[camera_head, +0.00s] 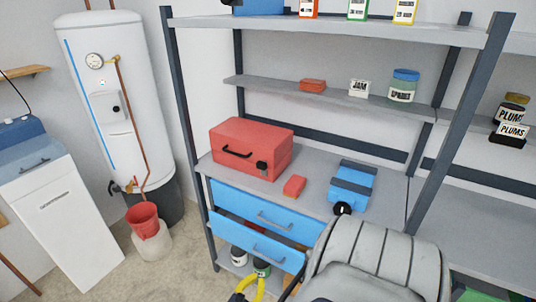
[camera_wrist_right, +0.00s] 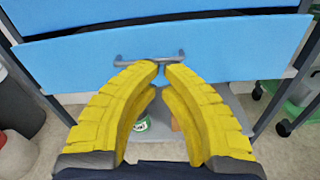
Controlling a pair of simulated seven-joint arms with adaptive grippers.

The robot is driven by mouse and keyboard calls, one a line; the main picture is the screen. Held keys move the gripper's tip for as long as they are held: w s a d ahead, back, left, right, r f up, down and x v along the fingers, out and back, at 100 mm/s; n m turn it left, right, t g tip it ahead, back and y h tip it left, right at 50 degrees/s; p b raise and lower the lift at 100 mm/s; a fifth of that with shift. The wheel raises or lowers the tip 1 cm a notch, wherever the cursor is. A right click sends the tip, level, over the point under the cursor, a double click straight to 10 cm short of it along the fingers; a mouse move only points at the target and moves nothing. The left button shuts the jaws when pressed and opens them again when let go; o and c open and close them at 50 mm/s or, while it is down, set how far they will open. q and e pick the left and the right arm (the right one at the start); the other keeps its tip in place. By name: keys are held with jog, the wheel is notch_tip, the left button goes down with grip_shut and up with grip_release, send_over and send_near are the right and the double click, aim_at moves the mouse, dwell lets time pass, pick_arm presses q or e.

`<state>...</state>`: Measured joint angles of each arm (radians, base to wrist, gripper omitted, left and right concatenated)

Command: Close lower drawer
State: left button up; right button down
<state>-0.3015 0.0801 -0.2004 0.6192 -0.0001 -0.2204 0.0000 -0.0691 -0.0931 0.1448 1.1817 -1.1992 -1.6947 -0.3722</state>
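The lower drawer (camera_head: 258,244) is blue with a grey handle, under the upper drawer (camera_head: 266,210) of the grey shelf unit. It stands pulled out, with a dark gap above its front. In the right wrist view the lower drawer's front (camera_wrist_right: 225,45) spans the picture, its handle (camera_wrist_right: 150,58) just past my fingertips. My right gripper (camera_head: 252,284), with yellow fingers, is low in front of the drawer; in the wrist view its fingertips (camera_wrist_right: 160,66) nearly meet with nothing between them. Whether they touch the front is unclear. My left gripper is not in view.
A red toolbox (camera_head: 250,148), a small red box (camera_head: 294,186) and a blue case (camera_head: 353,184) stand on the shelf above the drawers. A grey seat (camera_head: 370,262) is at the front right. Containers (camera_head: 262,267) stand below the drawer.

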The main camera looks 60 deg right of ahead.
jog(key=n, duration=0.2)
send_near(278, 248)
jog(key=d, duration=0.8)
jog(key=shift+w+d+f, duration=0.1)
jog(key=shift+w+f, duration=0.2)
